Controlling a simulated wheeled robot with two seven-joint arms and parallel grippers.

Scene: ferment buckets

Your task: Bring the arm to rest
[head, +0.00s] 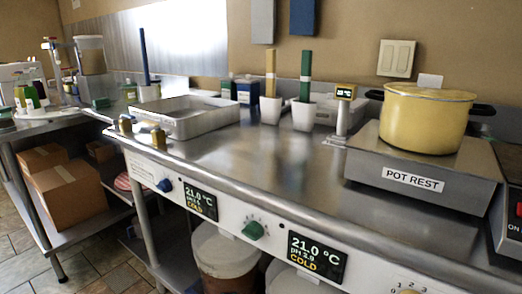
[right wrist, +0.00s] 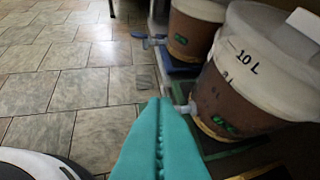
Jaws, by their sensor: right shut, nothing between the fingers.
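My right gripper (right wrist: 160,128) shows in the right wrist view as two teal fingers pressed together, with nothing between them. It points down over the tiled floor, in front of the buckets under the counter. The nearer bucket (right wrist: 232,100) has brown contents, a white lid, a "10 L" mark and a small tap. The tip of the gripper appears close to this tap; I cannot tell whether they touch. Neither gripper shows in the head view.
The steel counter (head: 270,165) carries a yellow pot (head: 425,120) on a "POT REST" block (head: 420,178), a metal tray (head: 185,115) and white cups. Its front panel has knobs and displays reading 21.0 °C, COLD. Cardboard boxes (head: 65,195) sit on a low shelf. Tiled floor (right wrist: 60,80) is open left of the buckets.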

